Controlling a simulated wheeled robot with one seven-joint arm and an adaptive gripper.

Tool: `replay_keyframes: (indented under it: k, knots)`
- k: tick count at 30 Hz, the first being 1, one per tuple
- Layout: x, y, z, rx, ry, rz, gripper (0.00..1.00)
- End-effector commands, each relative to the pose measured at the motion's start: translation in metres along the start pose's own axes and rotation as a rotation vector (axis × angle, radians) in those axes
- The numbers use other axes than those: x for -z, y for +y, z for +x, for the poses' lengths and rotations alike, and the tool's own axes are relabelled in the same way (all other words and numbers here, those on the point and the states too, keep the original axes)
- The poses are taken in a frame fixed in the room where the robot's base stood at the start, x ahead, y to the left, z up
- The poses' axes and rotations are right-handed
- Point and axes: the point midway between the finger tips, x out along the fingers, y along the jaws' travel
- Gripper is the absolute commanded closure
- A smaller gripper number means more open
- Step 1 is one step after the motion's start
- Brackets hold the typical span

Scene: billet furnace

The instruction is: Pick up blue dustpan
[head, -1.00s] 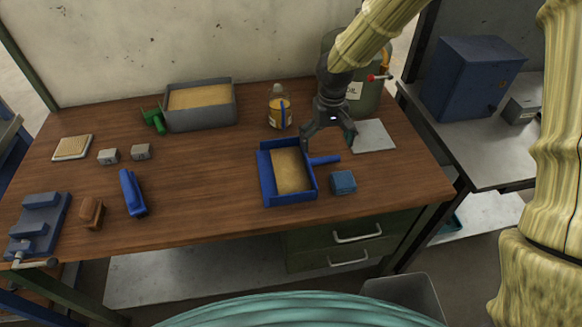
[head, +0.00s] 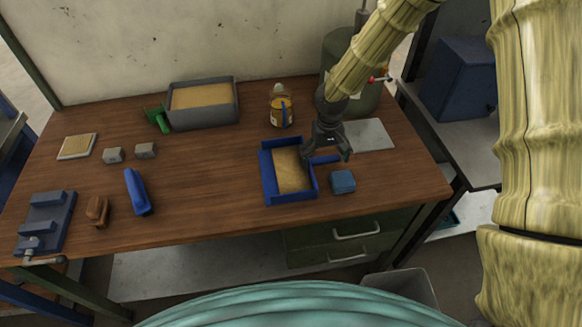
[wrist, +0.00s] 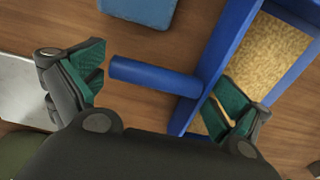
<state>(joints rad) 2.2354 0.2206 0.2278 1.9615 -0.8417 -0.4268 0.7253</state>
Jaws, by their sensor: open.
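The blue dustpan (head: 267,185) lies on the wooden bench, right of its middle, with tan granular material inside. Its short blue handle (head: 325,160) points right. My gripper (head: 326,157) is open and low over the handle. In the wrist view the handle (wrist: 150,78) lies between the two green-padded fingers of my gripper (wrist: 160,92), apart from both. One finger is over the pan's edge and the material, the other is beyond the handle's free end. I cannot tell how far the fingertips are above the bench.
A small blue block (head: 342,181) sits just in front of the handle. A pale sheet (head: 369,134) lies to the right. A bottle (head: 281,108) and a grey bin (head: 203,104) stand behind.

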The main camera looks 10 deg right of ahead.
Motion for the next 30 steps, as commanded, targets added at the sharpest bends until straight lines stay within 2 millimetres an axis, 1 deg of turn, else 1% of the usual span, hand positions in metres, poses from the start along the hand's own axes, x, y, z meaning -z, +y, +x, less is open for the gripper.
replay_keyframes:
  k: [9, 10, 14, 15, 17, 26, 30]
  knots:
    - [0.0, 0.0001, 0.0035, 0.0, 0.0, -0.001, 0.0]
    - [-0.0001, 0.0, 0.0035, 0.0, 0.0, -0.001, 0.02]
    - [-0.0001, 0.0, 0.0034, 0.0, 0.0, -0.001, 0.26]
    - [-0.0001, 0.0, 0.0034, 0.0, 0.0, -0.001, 0.33]
    - [-0.0001, 0.0, 0.0034, 0.0, 0.0, -0.001, 0.44]
    - [0.0002, 0.0, 0.0022, 0.0, 0.001, 0.0, 0.44]
    - [0.0005, -0.0001, -0.003, 0.0, 0.001, 0.0, 0.44]
